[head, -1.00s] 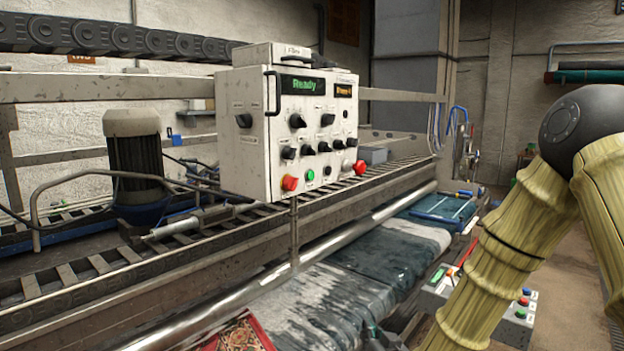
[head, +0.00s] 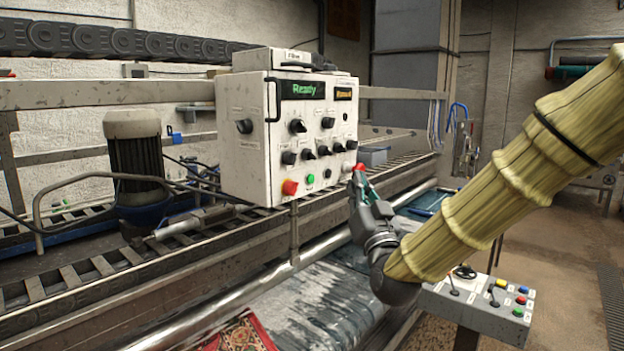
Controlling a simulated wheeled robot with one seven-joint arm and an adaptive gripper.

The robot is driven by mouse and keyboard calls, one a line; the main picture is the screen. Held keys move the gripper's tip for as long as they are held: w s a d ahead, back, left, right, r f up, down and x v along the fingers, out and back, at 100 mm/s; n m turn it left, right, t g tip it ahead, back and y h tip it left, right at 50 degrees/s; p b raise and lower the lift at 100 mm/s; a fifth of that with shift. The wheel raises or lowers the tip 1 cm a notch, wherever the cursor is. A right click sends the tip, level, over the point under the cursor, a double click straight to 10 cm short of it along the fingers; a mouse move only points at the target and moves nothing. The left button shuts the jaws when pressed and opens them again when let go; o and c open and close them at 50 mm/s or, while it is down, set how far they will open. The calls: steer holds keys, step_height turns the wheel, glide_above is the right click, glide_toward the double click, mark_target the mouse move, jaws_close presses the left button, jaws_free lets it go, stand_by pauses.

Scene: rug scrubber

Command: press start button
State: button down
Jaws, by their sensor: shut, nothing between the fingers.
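The white control box (head: 245,135) stands above the conveyor, with a green "Ready" display (head: 303,89). A green button (head: 310,179) sits on the lower edge of its front face, just right of a red button (head: 290,187). Which button is labelled start is too small to read. My gripper (head: 356,184) is shut and empty, to the right of the green button and apart from it in the picture. It overlaps the lower right corner of the box, close to a second red button (head: 359,167). Contact there cannot be told.
A smaller console (head: 480,312) with levers and coloured buttons stands below my arm at the lower right. A motor (head: 135,160) stands at the left. Floor is clear at the right.

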mark_target(311, 179)
steer(key=shift+w+a, duration=0.1)
steer(key=w+a+p, duration=0.1)
steer(key=w+a, duration=0.4)
steer(key=a, duration=0.2)
stand_by(0.6)
steer(key=shift+w+a+f, duration=0.1)
steer(key=shift+f, duration=0.05)
stand_by(1.4)
steer(key=shift+w+a+b, duration=0.15)
steer(key=shift+a+b, duration=0.1)
steer(key=shift+b, duration=0.1)
